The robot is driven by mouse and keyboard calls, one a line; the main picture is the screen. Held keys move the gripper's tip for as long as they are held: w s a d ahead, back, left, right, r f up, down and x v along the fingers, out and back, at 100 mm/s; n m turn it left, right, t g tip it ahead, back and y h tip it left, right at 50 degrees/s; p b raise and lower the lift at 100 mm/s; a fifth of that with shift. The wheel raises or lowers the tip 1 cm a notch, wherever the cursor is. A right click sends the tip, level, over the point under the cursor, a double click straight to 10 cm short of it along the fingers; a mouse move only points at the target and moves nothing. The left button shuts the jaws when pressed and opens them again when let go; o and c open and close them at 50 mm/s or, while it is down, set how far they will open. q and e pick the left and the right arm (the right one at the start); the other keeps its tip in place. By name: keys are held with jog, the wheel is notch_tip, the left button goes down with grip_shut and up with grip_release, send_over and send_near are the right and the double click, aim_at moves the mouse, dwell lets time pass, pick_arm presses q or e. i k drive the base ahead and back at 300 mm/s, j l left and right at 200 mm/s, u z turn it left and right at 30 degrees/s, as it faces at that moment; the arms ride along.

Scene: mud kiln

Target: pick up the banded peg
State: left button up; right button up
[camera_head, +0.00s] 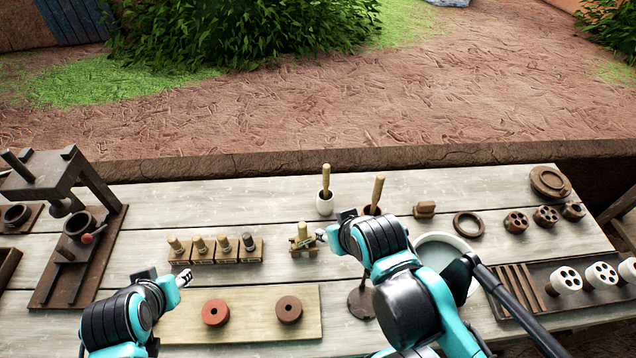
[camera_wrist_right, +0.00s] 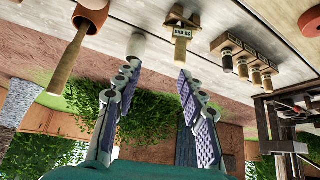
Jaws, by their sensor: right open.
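Several light wooden pegs stand upright in a row of wooden blocks (camera_head: 213,252) left of centre in the head view; the one at the right end (camera_head: 248,241) has a dark top. Another light peg (camera_head: 302,231) stands in a separate small wooden stand (camera_head: 303,249); it also shows in the right wrist view (camera_wrist_right: 180,52). The bands are too small to tell which peg is the banded one. My right gripper (camera_wrist_right: 157,82) is open and empty, just right of the separate stand in the head view. My left gripper (camera_head: 176,279) is low, in front of the row; its jaws are unclear.
A board with red (camera_head: 215,313) and brown (camera_head: 289,309) rings lies in front. A wooden press (camera_head: 75,215) stands left; a bowl (camera_head: 440,250) and rack (camera_head: 520,290) are right.

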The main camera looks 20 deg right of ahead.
aim_at(197, 240)
jog(key=j+u, duration=0.2)
jog(key=u, duration=0.3)
jog(key=j+u, duration=0.25)
jog(key=u, duration=0.2)
jog(key=i+j+z, duration=0.25)
jog(key=j, duration=0.35)
jog(key=i+j+z, duration=0.25)
jog(key=j, duration=0.45)
jog(key=i, duration=0.1)
